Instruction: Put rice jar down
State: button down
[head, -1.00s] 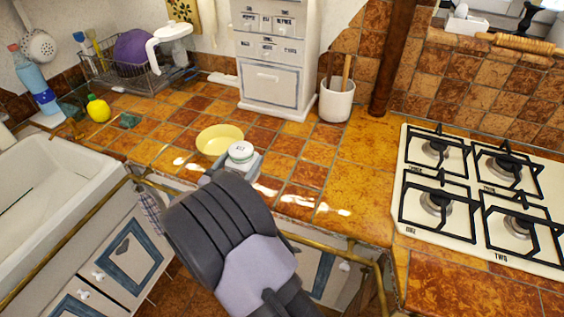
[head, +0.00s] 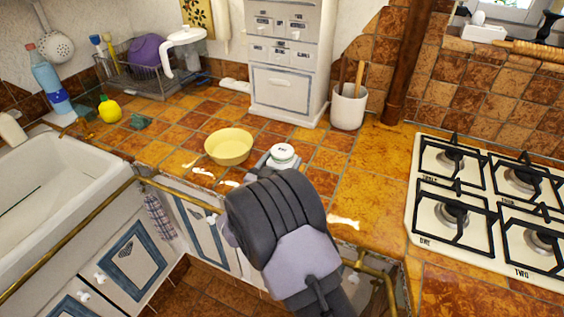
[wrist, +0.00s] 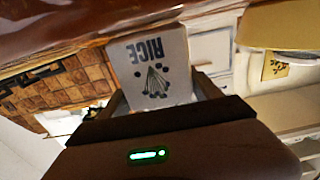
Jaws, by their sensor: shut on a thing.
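The rice jar (head: 283,151) is a small pale jar with a white lid, at the counter's front part in the head view. In the wrist view, the jar (wrist: 152,66) shows its "RICE" label upside down, between the fingers. My gripper (head: 268,163) is shut on the jar, and my dark wrist hides much of its body in the head view. The jar looks upright over the tiled counter (head: 345,187). I cannot tell whether its base touches the tiles.
A yellow bowl (head: 229,147) stands just left of the jar. A white drawer cabinet (head: 289,88) and a utensil pot (head: 348,107) stand behind. The gas stove (head: 490,195) is at the right, the sink (head: 50,180) at the left. Tiles right of the jar are clear.

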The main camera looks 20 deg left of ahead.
jog(key=shift+c, duration=2.3)
grip_release()
jog(key=shift+f, duration=0.1)
jog(key=o, duration=0.3)
